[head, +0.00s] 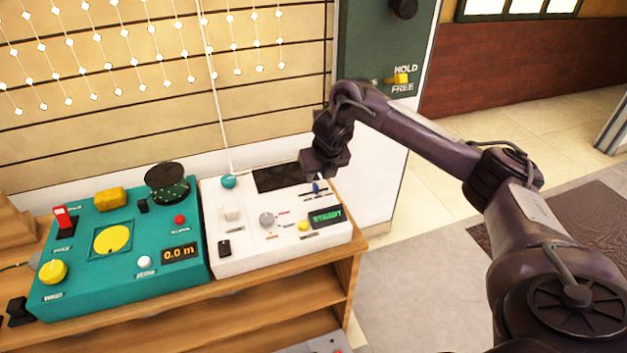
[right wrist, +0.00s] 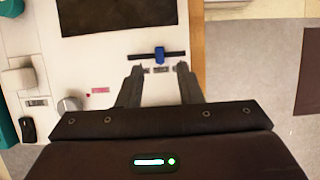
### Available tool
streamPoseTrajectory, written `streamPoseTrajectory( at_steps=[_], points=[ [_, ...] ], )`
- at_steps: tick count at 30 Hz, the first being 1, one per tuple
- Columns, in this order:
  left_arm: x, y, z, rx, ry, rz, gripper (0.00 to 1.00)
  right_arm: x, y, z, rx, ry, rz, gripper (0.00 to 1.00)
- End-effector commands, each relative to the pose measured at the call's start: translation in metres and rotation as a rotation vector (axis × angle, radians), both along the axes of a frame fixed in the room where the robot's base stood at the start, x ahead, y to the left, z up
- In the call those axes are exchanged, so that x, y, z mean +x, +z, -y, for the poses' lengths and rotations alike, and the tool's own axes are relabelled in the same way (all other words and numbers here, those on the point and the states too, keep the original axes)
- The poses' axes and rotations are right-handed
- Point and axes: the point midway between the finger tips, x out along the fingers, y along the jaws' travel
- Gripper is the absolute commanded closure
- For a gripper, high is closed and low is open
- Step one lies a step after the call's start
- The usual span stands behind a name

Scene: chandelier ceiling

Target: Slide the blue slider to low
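The blue slider (right wrist: 159,55) sits on a dark horizontal slot (right wrist: 137,56) in the white panel (right wrist: 60,62). In the right wrist view it is right of the slot's middle, with small labels below the slot. In the head view the blue slider (head: 316,187) shows just below my right gripper (head: 322,172). In the right wrist view my right gripper (right wrist: 159,72) is open, its two fingers apart. The blue slider lies ahead of the gap between the fingertips, and nothing is held. The label text is too small to read. My left gripper is not in view.
The white panel also bears a grey knob (head: 267,219), a yellow button (head: 303,226), a green display (head: 326,216) and a dark screen (head: 277,178). A teal panel (head: 70,285) stands to the left. A green wall board (head: 365,60) with a yellow switch is behind my right arm.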

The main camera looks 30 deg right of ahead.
Motion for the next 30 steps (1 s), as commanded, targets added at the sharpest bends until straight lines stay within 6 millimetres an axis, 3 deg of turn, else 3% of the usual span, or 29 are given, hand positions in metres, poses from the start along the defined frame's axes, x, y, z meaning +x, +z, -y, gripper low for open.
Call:
streamPoseTrajectory(
  at_steps=[3, 9, 19, 27, 30],
  points=[
    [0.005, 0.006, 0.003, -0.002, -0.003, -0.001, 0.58, 0.007, -0.021, 0.001, 0.001, -0.001, -0.003, 0.67],
    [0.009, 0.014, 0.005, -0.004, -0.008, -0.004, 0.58, 0.016, -0.041, 0.003, 0.002, -0.001, 0.000, 0.67],
    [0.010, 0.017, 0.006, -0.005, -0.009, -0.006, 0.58, 0.019, -0.045, 0.004, 0.000, -0.001, 0.001, 0.67],
    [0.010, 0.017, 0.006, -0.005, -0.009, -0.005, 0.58, 0.018, -0.045, 0.004, 0.001, -0.001, 0.001, 1.00],
    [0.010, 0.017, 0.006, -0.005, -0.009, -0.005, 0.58, 0.018, -0.045, 0.004, 0.001, -0.001, 0.001, 1.00]
  ],
)
